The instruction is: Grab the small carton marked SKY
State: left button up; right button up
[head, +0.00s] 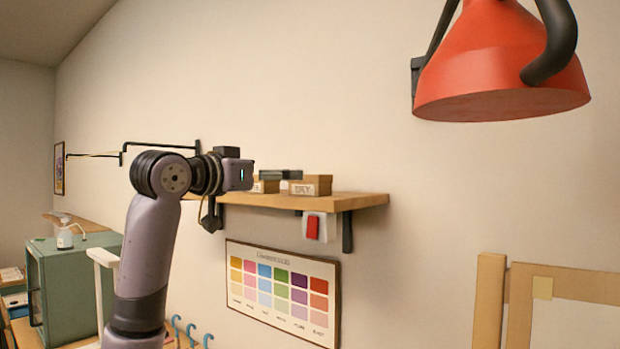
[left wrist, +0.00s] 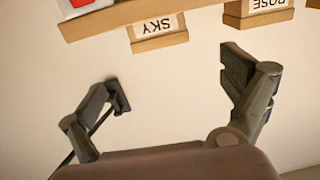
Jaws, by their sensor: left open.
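The small carton marked SKY (head: 310,186) stands on the wooden wall shelf (head: 350,200), near its right part. In the left wrist view the SKY carton (left wrist: 160,42) appears upside down at the top, beyond and between the fingers. My left gripper (left wrist: 178,82) is open, with nothing between its fingers and a gap to the carton. In the head view my left arm rises in front of the shelf's left part, and its fingers are not clearly seen. My right gripper is in neither view.
A carton marked ROSE (left wrist: 265,12) sits beside the SKY one. A red and white switch (head: 313,228) and a dark bracket (head: 347,232) are below the shelf. A color chart (head: 283,290) hangs lower. A red lamp (head: 500,65) hangs at upper right.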

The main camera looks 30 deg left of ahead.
aim_at(310, 176)
pick_arm(q)
jog(key=w+p, duration=0.1)
jog(key=w, duration=0.2)
jog(key=w+p, duration=0.2)
jog(key=w, duration=0.2)
jog(key=shift+d+r, duration=0.15)
jog(key=shift+w, duration=0.45)
jog(key=w+p, duration=0.4)
jog(key=shift+w+f, duration=0.2)
jog(key=shift+w, duration=0.05)
jog(key=shift+w+d+f+p, duration=0.1)
jog(key=shift+w+f+p, duration=0.05)
jog(key=shift+w+p, duration=0.2)
jog(key=shift+s, duration=0.1)
jog(key=shift+c, duration=1.4)
jog(key=c, duration=0.9)
jog(key=shift+c, duration=0.7)
